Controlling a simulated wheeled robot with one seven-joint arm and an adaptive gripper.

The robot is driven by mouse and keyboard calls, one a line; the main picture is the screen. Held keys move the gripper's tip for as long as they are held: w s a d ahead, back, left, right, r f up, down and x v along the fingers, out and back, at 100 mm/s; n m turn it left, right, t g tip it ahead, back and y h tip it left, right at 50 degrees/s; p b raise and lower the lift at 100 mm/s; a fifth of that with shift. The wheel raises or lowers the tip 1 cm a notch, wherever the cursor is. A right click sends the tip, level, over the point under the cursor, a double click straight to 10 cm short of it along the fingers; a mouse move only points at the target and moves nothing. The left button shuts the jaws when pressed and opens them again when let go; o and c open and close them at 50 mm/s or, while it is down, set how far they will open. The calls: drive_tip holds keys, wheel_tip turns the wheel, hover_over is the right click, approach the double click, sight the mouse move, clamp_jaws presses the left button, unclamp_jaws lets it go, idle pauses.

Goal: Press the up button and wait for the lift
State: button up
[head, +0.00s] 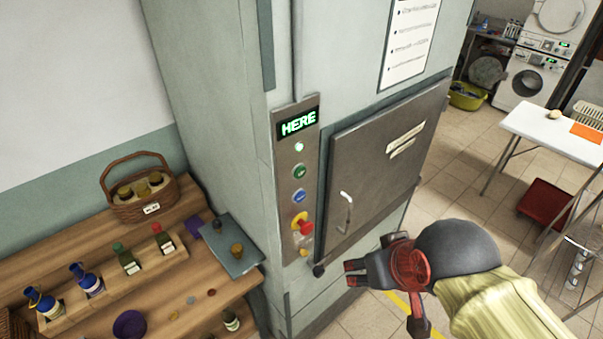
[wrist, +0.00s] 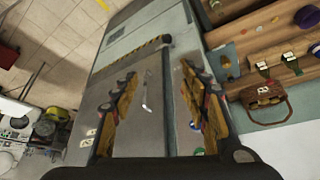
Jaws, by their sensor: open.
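The lift's control panel (head: 284,160) is a metal strip on the grey-green housing. Its display (head: 298,122) reads HERE in green, and a small lamp (head: 299,147) below it is lit. Under that are a green button (head: 299,171) and a blue button (head: 300,196), both with pale marks too small to read; I cannot tell which is up. The lift door (head: 385,160) right of the panel is shut, with a pale handle (head: 347,208). My gripper (head: 352,273) is open and empty, below and right of the buttons, touching none. In the wrist view its fingers (wrist: 158,75) frame the door.
A red knob on yellow (head: 303,224) sits low on the panel. A wooden shelf (head: 70,263) at left holds several bottles and a wicker basket (head: 140,200) of jars. A white table (head: 560,125) and red crate (head: 546,204) stand right. Tiled floor shows between.

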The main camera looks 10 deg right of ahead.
drive_tip(key=c, duration=1)
clamp_jaws()
idle(0.7)
